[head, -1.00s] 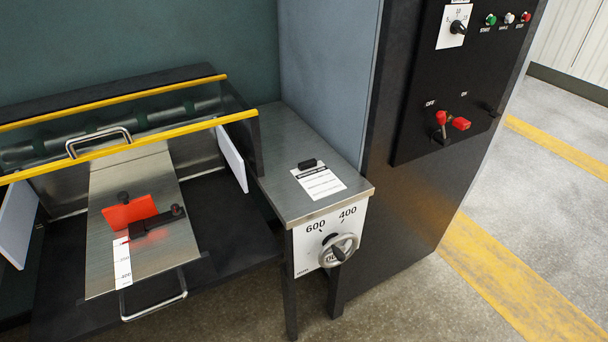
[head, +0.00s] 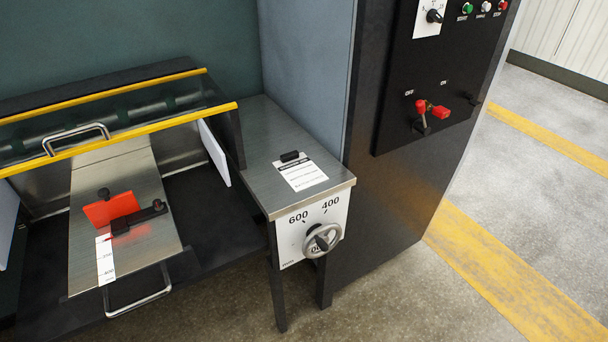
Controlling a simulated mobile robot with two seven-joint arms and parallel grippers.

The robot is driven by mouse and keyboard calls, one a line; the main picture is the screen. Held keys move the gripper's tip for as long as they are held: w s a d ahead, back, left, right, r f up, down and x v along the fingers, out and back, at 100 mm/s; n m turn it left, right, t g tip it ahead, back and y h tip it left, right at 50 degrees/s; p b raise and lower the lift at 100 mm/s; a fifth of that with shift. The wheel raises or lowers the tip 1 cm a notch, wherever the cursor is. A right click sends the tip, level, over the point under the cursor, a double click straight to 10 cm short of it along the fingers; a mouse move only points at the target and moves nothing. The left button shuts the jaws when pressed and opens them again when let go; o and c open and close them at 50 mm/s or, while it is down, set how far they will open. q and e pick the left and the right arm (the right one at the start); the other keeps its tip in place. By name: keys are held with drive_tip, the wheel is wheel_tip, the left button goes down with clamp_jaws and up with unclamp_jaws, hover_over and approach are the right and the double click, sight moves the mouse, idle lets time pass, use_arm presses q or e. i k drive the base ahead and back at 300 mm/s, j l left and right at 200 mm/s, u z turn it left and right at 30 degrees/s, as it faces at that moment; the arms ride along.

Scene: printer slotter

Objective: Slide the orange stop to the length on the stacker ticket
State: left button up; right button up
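The orange stop (head: 111,209) stands upright on the metal stacker plate (head: 150,240) at the left, with a black knob behind it and a black arm to its right. A white scale strip (head: 105,258) runs from beside the stop toward the plate's front edge; a 400 mark seems to show near its lower end, the other marks are too small to read surely. The stacker ticket (head: 300,173) lies on the metal side table (head: 265,135) under a black clip; its text is too small to read. Neither gripper is in view.
A yellow-edged clear guard (head: 120,137) with a handle spans behind the plate. A wire handle (head: 140,297) juts from the plate's front. A handwheel (head: 322,240) with a 400–600 dial is on the table's front. A black control panel (head: 440,75) stands right; open floor lies beyond.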

sight(122, 211)
drive_tip(key=u, duration=1.25)
